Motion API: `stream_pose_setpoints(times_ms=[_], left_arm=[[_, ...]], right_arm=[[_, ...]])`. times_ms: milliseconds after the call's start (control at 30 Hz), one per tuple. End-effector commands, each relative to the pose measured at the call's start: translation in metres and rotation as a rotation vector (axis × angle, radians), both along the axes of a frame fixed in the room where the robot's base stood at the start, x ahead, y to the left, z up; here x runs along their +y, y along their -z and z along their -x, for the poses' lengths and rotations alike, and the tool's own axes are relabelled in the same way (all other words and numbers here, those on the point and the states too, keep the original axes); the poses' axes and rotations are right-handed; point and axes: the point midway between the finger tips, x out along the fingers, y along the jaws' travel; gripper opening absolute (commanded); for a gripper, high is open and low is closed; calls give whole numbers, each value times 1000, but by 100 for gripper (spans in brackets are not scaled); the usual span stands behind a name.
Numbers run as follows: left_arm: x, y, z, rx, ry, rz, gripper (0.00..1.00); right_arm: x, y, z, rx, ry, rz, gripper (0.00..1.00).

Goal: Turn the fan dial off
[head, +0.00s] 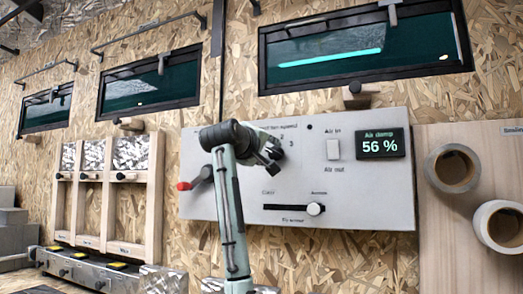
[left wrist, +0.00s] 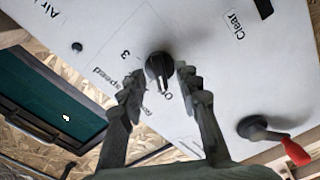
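The fan dial (left wrist: 159,67) is a black round knob on the pale control panel (head: 240,200). In the left wrist view a "3" is printed beside it and a partly hidden label starting with "O" lies below it. I cannot tell for sure which mark the dial points to. My left gripper (left wrist: 160,84) is open, with one finger on each side of the dial; I cannot tell whether they touch it. In the head view my left gripper (head: 271,154) is in front of the panel and hides most or all of the dial. My right gripper is in neither view.
The panel also carries a red-tipped lever (head: 194,178), a slider (head: 314,209), a white switch (head: 333,149) and a display reading 56 % (head: 380,144). Tape rolls (head: 453,168) hang at the right. Windows (head: 360,50) are above, and a wooden rack (head: 105,195) stands left.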

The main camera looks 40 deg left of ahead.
Motion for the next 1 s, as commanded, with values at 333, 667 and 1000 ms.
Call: stream_pose_setpoints(times_ms=[333,667,1000], left_arm=[[-17,-1,71,-4,0,0,33],[-25,0,104,0,0,1,33],[-25,0,105,0,1,1,33]], right_arm=[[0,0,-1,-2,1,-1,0],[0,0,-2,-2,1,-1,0],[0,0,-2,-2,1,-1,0]])
